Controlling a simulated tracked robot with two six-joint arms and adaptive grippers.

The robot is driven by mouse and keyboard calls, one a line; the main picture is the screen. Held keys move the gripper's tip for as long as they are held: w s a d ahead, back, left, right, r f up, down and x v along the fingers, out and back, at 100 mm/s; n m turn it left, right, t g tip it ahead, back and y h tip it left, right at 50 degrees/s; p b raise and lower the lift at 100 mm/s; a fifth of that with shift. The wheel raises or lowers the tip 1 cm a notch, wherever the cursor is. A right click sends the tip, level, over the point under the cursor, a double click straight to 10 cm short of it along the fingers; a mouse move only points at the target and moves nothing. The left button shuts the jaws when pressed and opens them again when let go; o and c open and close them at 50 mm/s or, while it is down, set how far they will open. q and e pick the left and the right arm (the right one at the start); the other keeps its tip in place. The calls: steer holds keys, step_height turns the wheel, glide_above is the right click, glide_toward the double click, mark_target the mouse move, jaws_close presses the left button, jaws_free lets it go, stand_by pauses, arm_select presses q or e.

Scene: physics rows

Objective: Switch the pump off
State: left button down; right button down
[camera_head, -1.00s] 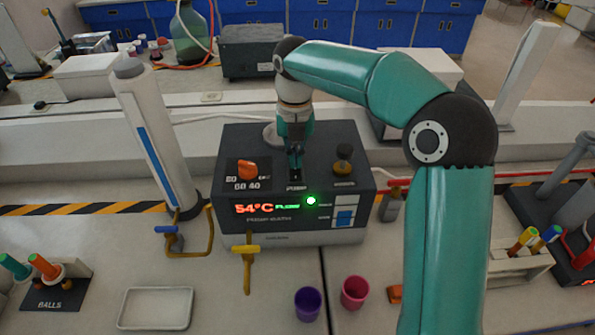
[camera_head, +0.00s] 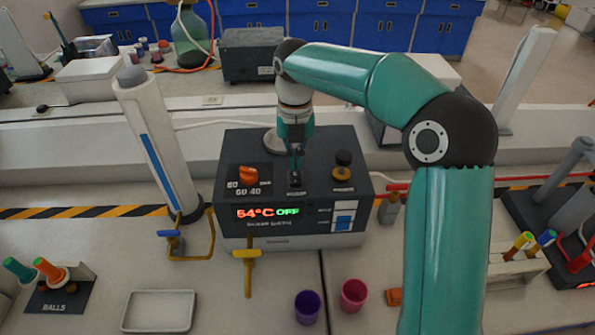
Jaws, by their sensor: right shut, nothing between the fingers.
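The dark water bath unit (camera_head: 325,225) stands in the middle of the bench. Its front display (camera_head: 267,212) shows 54°C in red and OFF in green. My right gripper (camera_head: 295,181) points down at the unit's top panel, between the orange knob (camera_head: 248,175) on the left and the black and yellow knob (camera_head: 342,173) on the right. It is shut and empty, with its tips over a small dark spot above a label too small to read. The control under the tips is hidden. A blue and white panel (camera_head: 344,216) is on the front right. My left gripper is out of view.
A white cylinder (camera_head: 155,145) stands to the left of the unit. A yellow tap handle (camera_head: 247,254) stands in front. Purple (camera_head: 308,307) and pink (camera_head: 353,295) cups and a white tray (camera_head: 158,311) are on the front bench. A tube rack (camera_head: 520,262) is at right.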

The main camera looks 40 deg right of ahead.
mark_target(296, 173)
steer(key=shift+r+p, duration=1.15)
steer(key=shift+r, duration=0.2)
steer(key=shift+r+p, duration=0.4)
steer(key=shift+r, duration=0.65)
